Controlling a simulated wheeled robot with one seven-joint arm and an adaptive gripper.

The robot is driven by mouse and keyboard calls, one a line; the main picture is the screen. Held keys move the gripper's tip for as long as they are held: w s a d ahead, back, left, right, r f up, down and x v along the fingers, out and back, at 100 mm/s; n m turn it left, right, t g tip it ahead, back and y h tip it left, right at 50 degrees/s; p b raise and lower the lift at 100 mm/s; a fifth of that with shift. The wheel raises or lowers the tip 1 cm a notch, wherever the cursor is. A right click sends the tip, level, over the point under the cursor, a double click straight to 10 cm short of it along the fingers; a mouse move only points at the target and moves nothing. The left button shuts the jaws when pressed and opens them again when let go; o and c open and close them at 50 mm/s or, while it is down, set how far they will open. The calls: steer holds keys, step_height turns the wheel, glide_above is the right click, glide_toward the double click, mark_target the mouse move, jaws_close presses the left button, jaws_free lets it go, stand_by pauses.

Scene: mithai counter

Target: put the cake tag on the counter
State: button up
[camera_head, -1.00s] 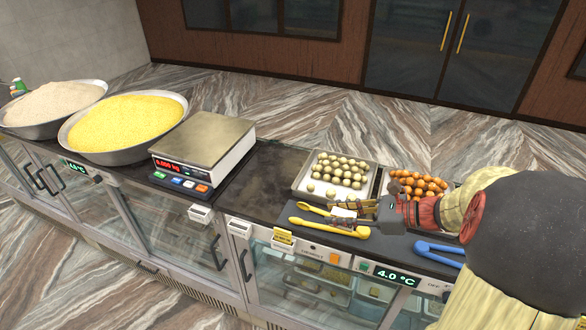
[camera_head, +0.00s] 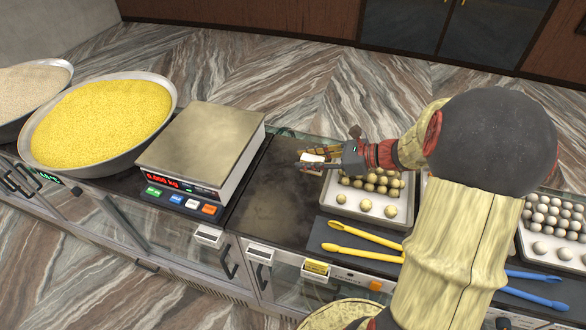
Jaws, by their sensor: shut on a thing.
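My gripper (camera_head: 318,160) is shut on a small white piece, the cake tag (camera_head: 312,158), in the head view. It holds the tag over the dark counter (camera_head: 268,205), between the scale and the tray of pale balls. The fingers hide part of the tag. I cannot tell whether the tag touches the counter.
A weighing scale (camera_head: 206,137) stands to the left, beside a bowl of yellow grains (camera_head: 100,117). Yellow tongs (camera_head: 372,233) lie in front on a dark mat. Dark counter between scale and tray is bare.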

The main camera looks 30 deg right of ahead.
glide_above(289, 177)
steer(key=s, duration=0.1)
step_height(289, 177, down, 6)
steer(key=shift+s+d+r+p, duration=0.1)
steer(key=shift+s+d+p, duration=0.05)
steer(key=shift+p, duration=0.25)
steer(key=shift+w+a+f, duration=0.2)
steer(key=shift+w+f, duration=0.2)
steer(key=shift+f, duration=0.15)
steer(key=f+p, duration=0.1)
steer(key=f, duration=0.2)
steer(key=shift+w+f, duration=0.2)
steer(key=shift+f, duration=0.1)
steer(key=o, duration=0.5)
steer(key=shift+f, duration=0.1)
steer(key=o, duration=0.5)
steer(key=shift+c, duration=0.2)
